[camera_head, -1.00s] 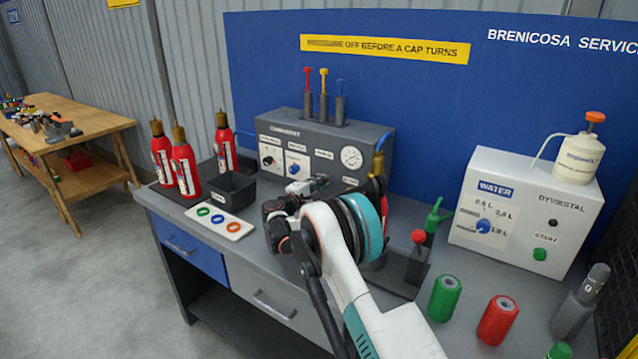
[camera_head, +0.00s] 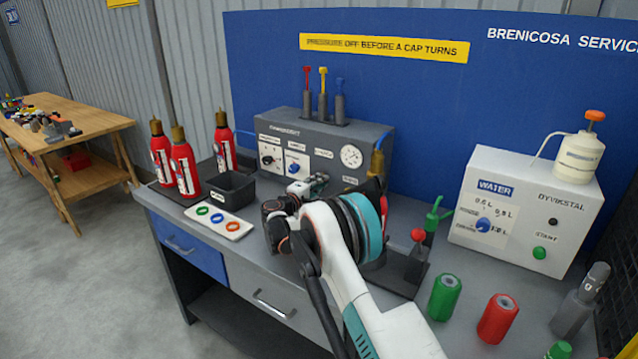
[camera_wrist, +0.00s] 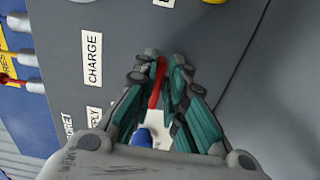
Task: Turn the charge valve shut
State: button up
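The charge valve shows in the wrist view as a narrow red lever (camera_wrist: 156,86) on the grey panel, beside the white CHARGE label (camera_wrist: 92,58). My gripper (camera_wrist: 162,72) has its teal fingers drawn close together at the tips, one on each side of the lever, and appears shut on it. The lever's lower end and pivot are partly hidden by the fingers. In the head view my gripper (camera_head: 318,184) is at the front of the grey panel box (camera_head: 350,130), below its CHARGE label, and my wrist and fingers hide the valve.
A blue knob (camera_wrist: 143,137) is close below the fingers; it also shows in the head view (camera_head: 293,167). A gauge (camera_head: 351,156) is to the right. A black bin (camera_head: 231,190), a ring tray (camera_head: 217,222) and red extinguishers (camera_head: 185,170) stand left of my arm.

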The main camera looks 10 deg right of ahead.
jog(key=shift+o, duration=1.3)
jog(key=v, duration=1.2)
jog(key=shift+a, duration=0.1)
